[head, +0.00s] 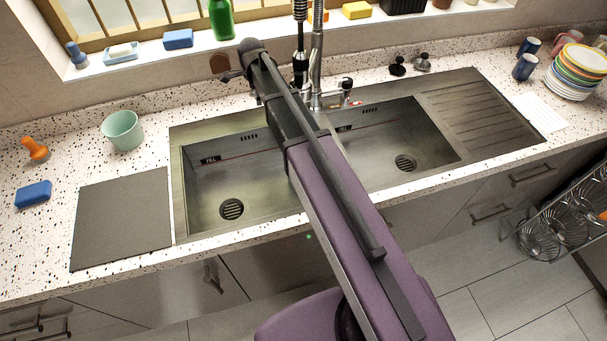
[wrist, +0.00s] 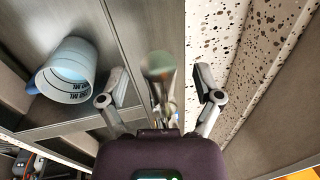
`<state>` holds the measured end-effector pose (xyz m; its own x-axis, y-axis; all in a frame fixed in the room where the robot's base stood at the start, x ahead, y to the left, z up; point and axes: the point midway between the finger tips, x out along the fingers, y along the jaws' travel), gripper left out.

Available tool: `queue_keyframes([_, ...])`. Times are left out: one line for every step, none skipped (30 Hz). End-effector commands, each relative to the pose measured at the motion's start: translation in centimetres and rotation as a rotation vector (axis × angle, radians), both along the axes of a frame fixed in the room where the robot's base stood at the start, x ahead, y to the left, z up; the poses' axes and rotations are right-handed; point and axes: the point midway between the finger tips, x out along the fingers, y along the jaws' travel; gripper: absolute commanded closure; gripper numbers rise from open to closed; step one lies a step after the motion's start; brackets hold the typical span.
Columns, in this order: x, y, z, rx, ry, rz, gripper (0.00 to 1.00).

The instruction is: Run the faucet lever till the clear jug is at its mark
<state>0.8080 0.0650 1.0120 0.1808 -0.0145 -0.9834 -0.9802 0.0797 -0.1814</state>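The clear jug (wrist: 68,72) shows in the wrist view at the left, with dark markings on its wall and a pale blue inside. It stands by grey metal surfaces; its fill level against a mark cannot be read. In the head view I cannot see the jug. The faucet (head: 317,55) rises behind the double sink, with a small lever-like part (head: 346,86) at its right. My gripper (wrist: 161,88) is open in the wrist view. A blurred metal post with a rounded top (wrist: 158,66) shows between its fingers; contact cannot be told. My arm hides the fingertips in the head view.
The double sink (head: 178,190) has two basins with fill labels, and a ribbed drainboard at right. A mint cup (head: 122,130), grey mat (head: 122,218), blue sponge (head: 34,194) and orange-handled item (head: 35,150) lie left. Stacked plates (head: 576,72) and mugs stand right.

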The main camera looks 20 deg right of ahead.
Motion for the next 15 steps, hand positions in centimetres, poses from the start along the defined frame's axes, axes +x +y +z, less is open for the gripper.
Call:
queue_keyframes([0.0, 0.0, 0.0, 0.000, 0.000, 0.000, 0.15])
queue_keyframes([0.0, 0.0, 0.0, 0.000, 0.000, 0.000, 0.15])
queue_keyframes([0.0, 0.0, 0.0, 0.000, 0.000, 0.000, 0.15])
queue_keyframes([0.0, 0.0, 0.0, 0.000, 0.000, 0.000, 0.15])
queue_keyframes([0.0, 0.0, 0.0, 0.000, 0.000, 0.000, 0.15])
queue_keyframes([0.0, 0.0, 0.0, 0.000, 0.000, 0.000, 0.15])
queue_keyframes([0.0, 0.0, 0.0, 0.000, 0.000, 0.000, 0.15])
queue_keyframes([0.0, 0.0, 0.0, 0.000, 0.000, 0.000, 0.15])
queue_keyframes([0.0, 0.0, 0.1, 0.000, 0.000, 0.000, 0.15])
queue_keyframes([0.0, 0.0, 0.2, 0.000, 0.000, 0.000, 0.15])
queue_keyframes([0.0, 0.0, 0.3, 0.000, 0.000, 0.000, 0.15])
queue_keyframes([-0.1, 0.0, 0.5, 0.000, 0.000, 0.000, 0.15])
queue_keyframes([-0.1, 0.0, 0.7, 0.000, 0.000, 0.000, 0.15])
queue_keyframes([-0.1, 0.0, 0.9, 0.000, 0.000, 0.000, 0.15])
queue_keyframes([-0.2, 0.0, 1.1, 0.000, 0.000, 0.000, 0.15])
